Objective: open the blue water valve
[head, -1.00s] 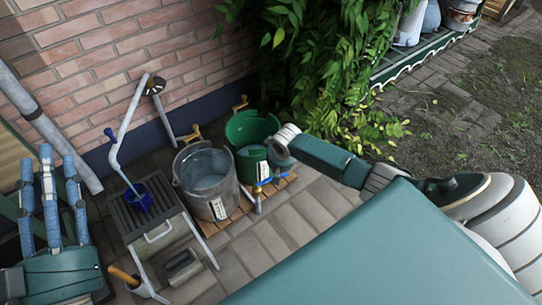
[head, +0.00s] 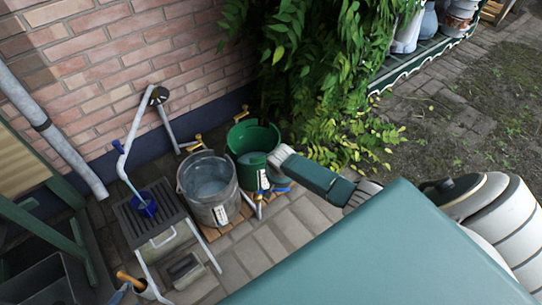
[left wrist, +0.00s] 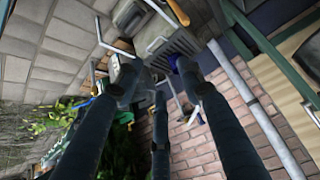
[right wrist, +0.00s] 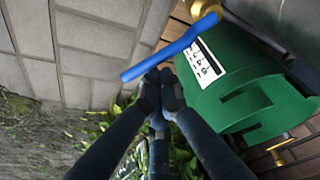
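A bright blue valve lever (right wrist: 172,48) sits on a brass fitting (right wrist: 205,10) at the green barrel (right wrist: 245,85) in the right wrist view. In the head view the lever (head: 281,189) shows just below the green barrel (head: 254,140). My right gripper (right wrist: 160,86) has its fingertips together just below the lever, with nothing seen between them. Whether they touch the lever I cannot tell. In the head view my right wrist hides most of that gripper. My left gripper (left wrist: 160,80) has its fingers spread and empty in the left wrist view.
Another blue handle (head: 118,146) sits on a wall pipe. Leafy plants (head: 320,70) hang behind. Paving in front is open.

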